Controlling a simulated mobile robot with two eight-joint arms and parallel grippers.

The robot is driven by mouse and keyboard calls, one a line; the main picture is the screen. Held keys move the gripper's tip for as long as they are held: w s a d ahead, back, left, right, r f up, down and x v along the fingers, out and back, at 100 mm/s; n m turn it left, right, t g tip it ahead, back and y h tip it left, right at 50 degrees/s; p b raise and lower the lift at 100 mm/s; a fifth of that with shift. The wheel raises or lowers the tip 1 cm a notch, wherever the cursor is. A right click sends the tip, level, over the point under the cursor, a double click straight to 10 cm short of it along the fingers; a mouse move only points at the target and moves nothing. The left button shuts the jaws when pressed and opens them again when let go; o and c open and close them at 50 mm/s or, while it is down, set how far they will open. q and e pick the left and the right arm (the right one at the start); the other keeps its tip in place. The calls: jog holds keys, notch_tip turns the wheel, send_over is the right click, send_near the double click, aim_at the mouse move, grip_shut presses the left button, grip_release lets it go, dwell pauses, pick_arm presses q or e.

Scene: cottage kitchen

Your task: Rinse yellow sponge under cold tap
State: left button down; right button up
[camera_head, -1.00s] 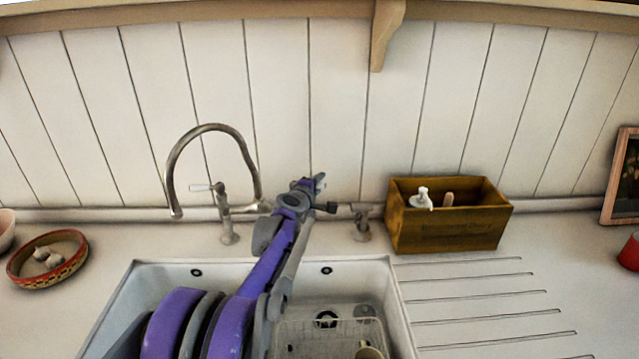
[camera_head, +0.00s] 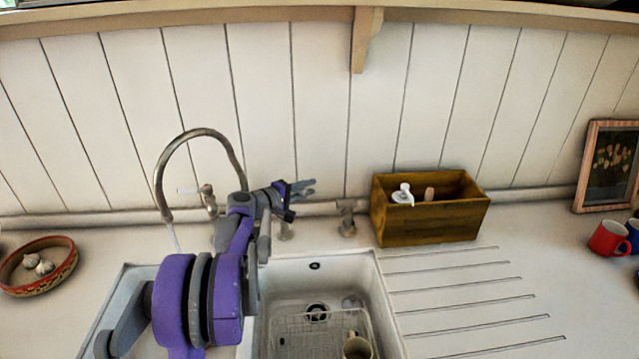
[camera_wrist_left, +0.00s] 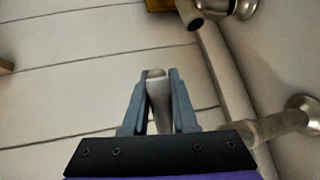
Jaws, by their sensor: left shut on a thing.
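The curved metal tap (camera_head: 201,132) stands behind the white sink (camera_head: 385,300). A thin, faint stream of water (camera_head: 174,238) falls from its spout. My left gripper (camera_head: 308,188) is right of the tap, close to the wall. In the left wrist view its fingers (camera_wrist_left: 160,95) are shut on a slim, pale metallic piece (camera_wrist_left: 159,100), which looks like a tap lever. I see no yellow sponge. My right gripper is out of view.
A wire rack (camera_head: 300,325) and a mug (camera_head: 357,347) are in the sink. A wooden box (camera_head: 430,228) with a dispenser stands back right. A garlic bowl (camera_head: 38,268) is at left, and a red mug (camera_head: 608,238) and framed picture (camera_head: 606,165) are at right. The ridged drainboard is clear.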

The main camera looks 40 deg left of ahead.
pick_arm(q)
jog(key=shift+s+d+f+m+g+h, duration=0.1)
jog(key=shift+s+d+m+g+h, duration=0.15)
jog(key=shift+m+h, duration=0.4)
jog(key=shift+s+d+r+m+h, duration=0.15)
jog(key=shift+s+m+h, duration=0.3)
jog(key=shift+h, duration=0.35)
jog(key=shift+s+d+f+m+g+h, duration=0.15)
jog(key=shift+s+d+m+h, duration=0.05)
jog(key=shift+m+h, duration=0.5)
jog(key=shift+h, duration=0.25)
jog(key=c, duration=0.7)
grip_release()
jog(key=shift+w, duration=0.1)
jog(key=shift+c, duration=0.2)
jog(key=v, duration=0.7)
jog(key=shift+s+b, duration=0.2)
jog(key=shift+b, duration=0.25)
